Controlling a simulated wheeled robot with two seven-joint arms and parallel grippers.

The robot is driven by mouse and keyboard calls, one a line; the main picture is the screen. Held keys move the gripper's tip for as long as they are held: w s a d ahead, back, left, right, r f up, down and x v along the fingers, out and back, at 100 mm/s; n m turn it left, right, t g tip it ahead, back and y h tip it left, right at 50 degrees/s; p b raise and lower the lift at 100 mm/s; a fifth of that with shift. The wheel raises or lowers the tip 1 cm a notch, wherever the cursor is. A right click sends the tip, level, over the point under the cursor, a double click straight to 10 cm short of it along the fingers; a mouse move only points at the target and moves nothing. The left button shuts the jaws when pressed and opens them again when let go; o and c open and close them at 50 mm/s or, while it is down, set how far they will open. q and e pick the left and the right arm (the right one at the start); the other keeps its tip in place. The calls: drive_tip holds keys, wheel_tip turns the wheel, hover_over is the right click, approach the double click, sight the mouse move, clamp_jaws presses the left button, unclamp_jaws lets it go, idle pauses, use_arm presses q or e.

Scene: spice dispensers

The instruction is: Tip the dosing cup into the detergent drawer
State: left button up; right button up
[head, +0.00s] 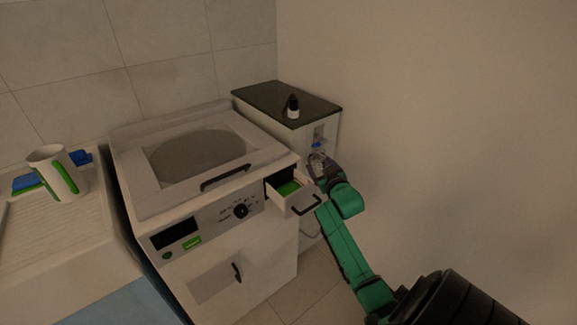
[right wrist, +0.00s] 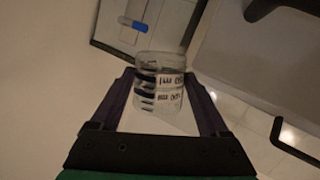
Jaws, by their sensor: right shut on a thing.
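The detergent drawer (head: 297,203) is pulled out of the front of the white washing machine (head: 262,232). A green patch shows inside it, and a dark handle is on its front. My right gripper (head: 318,168) is just behind and to the right of the drawer in the head view. My left gripper is not in view.
A cabinet with a dark top (head: 285,100) stands behind the drawer, carrying a small black-and-white bottle (head: 293,107). A blue-capped object (right wrist: 133,25) shows beyond the cup. At left, a white-and-green container (head: 57,172) stands on a ribbed counter. A wall bounds the right side.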

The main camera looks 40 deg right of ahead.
drive_tip(key=shift+s+d+r+m+p, duration=0.1)
drive_tip(key=shift+d+r+m+p, duration=0.05)
drive_tip(key=shift+d+m+p, duration=0.35)
drive_tip(key=shift+s+d+f+m+y, duration=0.1)
drive_tip(key=shift+d+f+m+y, duration=0.25)
drive_tip(key=shift+f+m, duration=0.25)
drive_tip(key=shift+r+p, duration=0.25)
drive_tip(key=shift+p, duration=0.25)
wheel_tip(320, 180, up, 5)
drive_tip(key=p, duration=0.4)
drive_tip(key=shift+f+p, duration=0.15)
drive_tip(key=shift+p, duration=0.25)
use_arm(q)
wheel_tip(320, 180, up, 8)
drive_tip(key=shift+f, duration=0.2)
use_arm(e)
drive_tip(key=shift+f, duration=0.15)
drive_tip(key=shift+f, duration=0.1)
